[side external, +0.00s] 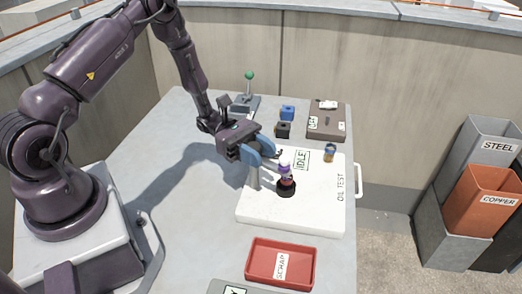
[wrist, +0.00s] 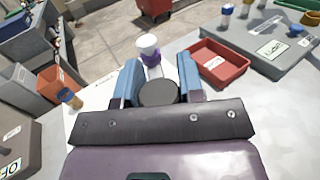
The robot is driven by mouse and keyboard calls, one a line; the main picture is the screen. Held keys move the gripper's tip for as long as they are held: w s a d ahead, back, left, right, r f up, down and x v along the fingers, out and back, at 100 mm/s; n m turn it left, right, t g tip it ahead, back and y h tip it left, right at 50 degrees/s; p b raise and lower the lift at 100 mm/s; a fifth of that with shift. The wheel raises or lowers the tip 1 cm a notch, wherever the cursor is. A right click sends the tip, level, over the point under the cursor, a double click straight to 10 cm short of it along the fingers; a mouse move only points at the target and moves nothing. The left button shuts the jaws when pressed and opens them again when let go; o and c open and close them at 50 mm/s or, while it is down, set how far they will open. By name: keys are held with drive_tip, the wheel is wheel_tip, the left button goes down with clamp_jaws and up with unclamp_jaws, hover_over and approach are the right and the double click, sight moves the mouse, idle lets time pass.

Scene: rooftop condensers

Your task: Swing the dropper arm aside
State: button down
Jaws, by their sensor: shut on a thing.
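The white oil test board (side external: 320,205) lies on the table, marked OIL TEST with an IDLE label. On it stands a purple bottle with a white top (side external: 286,168) over a round black base (side external: 285,188); the bottle also shows beyond my fingers in the wrist view (wrist: 149,48). A pale post (side external: 254,178) stands just left of it. My gripper (side external: 264,154) is low over the board, its blue fingers shut on the dropper arm beside the bottle. In the wrist view a dark round part (wrist: 158,92) sits between the fingers (wrist: 159,75). The exact grip is largely hidden.
A red SCRAP tray (side external: 280,262) is at the front. A small blue-and-amber jar (side external: 329,152) stands on the board's far right. Blue and black blocks (side external: 285,122), a brown panel (side external: 327,122) and a green-knobbed lever (side external: 248,90) are behind. STEEL and COPPER bins (side external: 487,198) stand right.

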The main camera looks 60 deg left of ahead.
drive_tip(key=m+g+y, duration=0.2)
drive_tip(key=m+g, duration=0.2)
drive_tip(key=g, duration=0.2)
drive_tip(key=s+m+g+y, duration=0.1)
drive_tip(key=m+g+y, duration=0.1)
drive_tip(key=m+g, duration=0.2)
drive_tip(key=m+g+y, duration=0.1)
drive_tip(key=m+g, duration=0.3)
drive_tip(key=g, duration=0.3)
drive_tip(key=shift+s+a+g+y, duration=0.3)
drive_tip(key=shift+s+a+y, duration=0.05)
drive_tip(key=shift+s+y, duration=0.05)
drive_tip(key=c, duration=0.7)
unclamp_jaws()
drive_tip(key=shift+m, duration=0.3)
drive_tip(key=shift+c, duration=0.2)
drive_tip(key=s+r, duration=1.3)
drive_tip(key=s, duration=0.1)
drive_tip(key=shift+a, duration=0.2)
